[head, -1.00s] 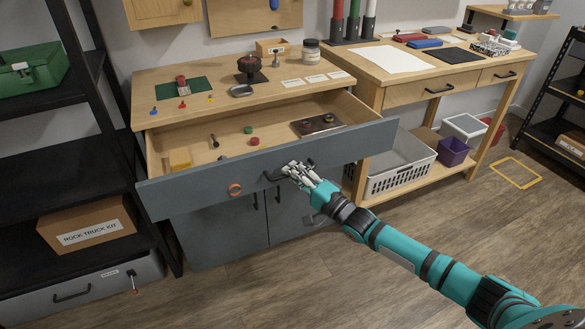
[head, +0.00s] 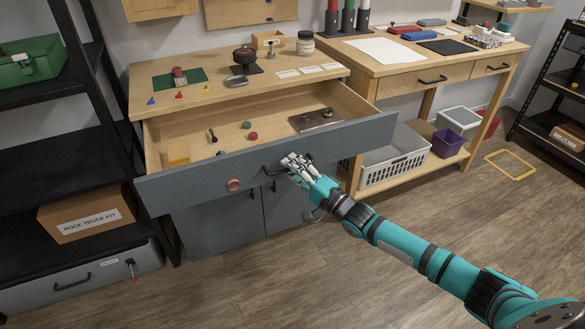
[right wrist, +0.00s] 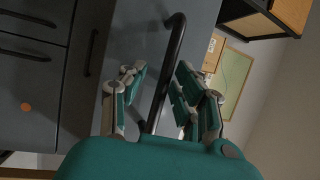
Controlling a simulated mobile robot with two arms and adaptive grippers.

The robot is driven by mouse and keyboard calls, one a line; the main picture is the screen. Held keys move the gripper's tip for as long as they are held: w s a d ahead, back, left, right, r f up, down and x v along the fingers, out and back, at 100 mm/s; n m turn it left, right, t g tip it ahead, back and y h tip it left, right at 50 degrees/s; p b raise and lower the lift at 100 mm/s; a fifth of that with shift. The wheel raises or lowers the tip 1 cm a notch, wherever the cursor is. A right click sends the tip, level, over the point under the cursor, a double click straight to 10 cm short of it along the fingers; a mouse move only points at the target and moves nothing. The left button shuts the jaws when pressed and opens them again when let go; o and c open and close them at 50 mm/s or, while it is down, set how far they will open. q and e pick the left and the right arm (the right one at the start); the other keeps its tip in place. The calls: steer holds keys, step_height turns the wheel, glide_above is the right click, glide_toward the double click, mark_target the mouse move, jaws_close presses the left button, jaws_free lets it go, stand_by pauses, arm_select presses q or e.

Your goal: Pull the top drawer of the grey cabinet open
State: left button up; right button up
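The top drawer (head: 190,190) of the grey cabinet (head: 215,228) stands wide open, its tray showing. Its dark bar handle (head: 271,174) is on the middle of the front; it also shows in the right wrist view (right wrist: 163,88). My right gripper (head: 294,162) is at the right part of this handle. In the right wrist view, its fingers (right wrist: 160,75) stand apart on both sides of the bar, with visible gaps, so it is open around the handle. The fingers hide part of the handle in the head view. My left gripper is not in view.
The drawer holds a yellow block (head: 178,153), small red and green pieces and a dark plate (head: 313,119). A black shelf (head: 70,155) stands at the left. A white basket (head: 396,162) is under the workbench at the right. The floor in front is clear.

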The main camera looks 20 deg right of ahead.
steer(key=shift+r, duration=0.1)
steer(key=v, duration=1.2)
